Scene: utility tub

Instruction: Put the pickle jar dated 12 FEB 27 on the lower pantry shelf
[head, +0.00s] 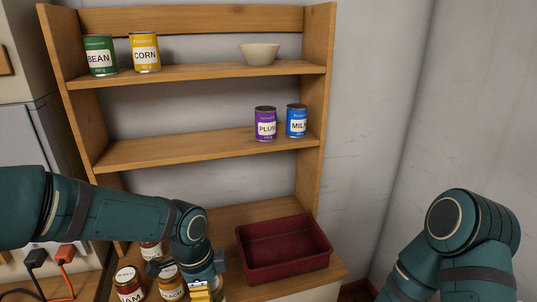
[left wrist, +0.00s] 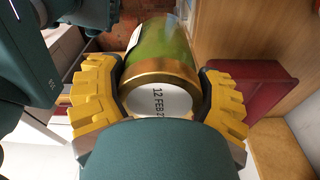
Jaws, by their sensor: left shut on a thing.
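My left gripper (head: 203,292) is low over the counter, left of the red tub. In the left wrist view its yellow fingers (left wrist: 160,88) are shut on the pickle jar (left wrist: 165,45), a green jar with a gold lid. The white lid top reads "12 FEB 27", its last digit partly cut off. In the head view the gripper mostly hides this jar. The lower pantry shelf (head: 180,150) holds a purple plum can (head: 265,124) and a blue milk can (head: 296,121) at its right. Its left and middle are bare. My right gripper is out of view.
A jam jar (head: 129,285) and other jars (head: 170,285) stand close left of the left gripper. The red tub (head: 283,248) looks empty. The upper shelf (head: 200,74) holds bean and corn cans and a bowl (head: 260,54). Plugs and cords (head: 65,255) are at lower left.

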